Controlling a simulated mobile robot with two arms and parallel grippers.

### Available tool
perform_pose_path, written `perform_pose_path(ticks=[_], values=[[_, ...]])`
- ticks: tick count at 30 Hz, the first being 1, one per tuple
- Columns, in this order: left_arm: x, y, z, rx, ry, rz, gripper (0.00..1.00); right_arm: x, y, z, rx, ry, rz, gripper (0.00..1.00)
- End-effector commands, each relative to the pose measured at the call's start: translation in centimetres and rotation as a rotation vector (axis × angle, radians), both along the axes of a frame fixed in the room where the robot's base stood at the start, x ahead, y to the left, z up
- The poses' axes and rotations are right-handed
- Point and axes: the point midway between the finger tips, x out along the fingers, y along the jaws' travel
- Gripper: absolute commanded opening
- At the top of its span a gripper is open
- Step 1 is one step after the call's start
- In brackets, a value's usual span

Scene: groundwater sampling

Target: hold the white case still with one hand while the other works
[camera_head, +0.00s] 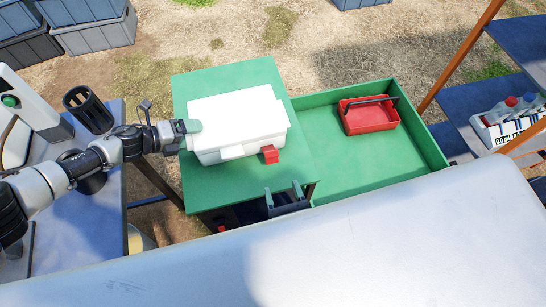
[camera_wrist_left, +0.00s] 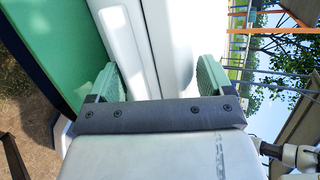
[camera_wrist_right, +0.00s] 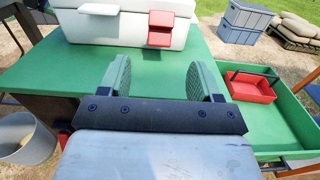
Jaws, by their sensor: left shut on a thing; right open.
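The white case (camera_head: 235,115) stands with its lid down on the green table (camera_head: 205,187). A red latch (camera_head: 270,154) and a white latch (camera_head: 232,152) stick out from its front side; both also show in the right wrist view, red (camera_wrist_right: 161,28) and white (camera_wrist_right: 98,9). My left gripper (camera_head: 188,127) is shut on the case's left end; in the left wrist view its green fingers (camera_wrist_left: 160,80) lie either side of a white part of the case. My right gripper (camera_head: 284,190) is open and empty at the table's front edge, in front of the red latch (camera_wrist_right: 158,78).
A green tray (camera_head: 330,180) right of the table holds a red carrier (camera_head: 370,117) with a dark handle. A shelf with bottles (camera_head: 512,107) stands far right. A blue table (camera_head: 95,215) with a black cup-like holder (camera_head: 88,108) is at left. A bucket (camera_wrist_right: 24,140) stands below left.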

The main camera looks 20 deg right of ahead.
Motion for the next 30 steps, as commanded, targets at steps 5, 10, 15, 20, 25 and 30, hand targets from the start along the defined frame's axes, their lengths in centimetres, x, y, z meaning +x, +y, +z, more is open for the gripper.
perform_pose_path(ticks=[5, 10, 15, 20, 25, 30], values=[[-0.4, 0.3, -0.9, 0.02, -0.002, -0.004, 0.37, 2.5, 0.0, 0.1, 0.003, -0.007, -0.003, 0.64], [-0.4, 0.3, -0.9, 0.02, -0.002, -0.004, 0.37, 6.0, 0.0, 0.0, 0.001, -0.005, -0.002, 0.64], [-0.4, 0.3, -0.9, 0.02, -0.002, -0.004, 0.37, 9.1, 0.0, 0.0, 0.001, -0.005, -0.002, 0.64], [-0.4, 0.3, -0.9, 0.02, -0.002, -0.004, 0.37, 11.0, 0.1, 0.0, 0.002, -0.001, -0.001, 0.64], [-0.4, 0.3, -0.9, 0.02, -0.002, -0.004, 0.37, 11.7, 0.0, 0.0, 0.002, -0.001, -0.001, 0.64], [-0.4, 0.3, -0.9, 0.02, -0.002, -0.004, 0.37, 11.7, 0.0, 0.0, 0.002, -0.001, -0.001, 0.64]])
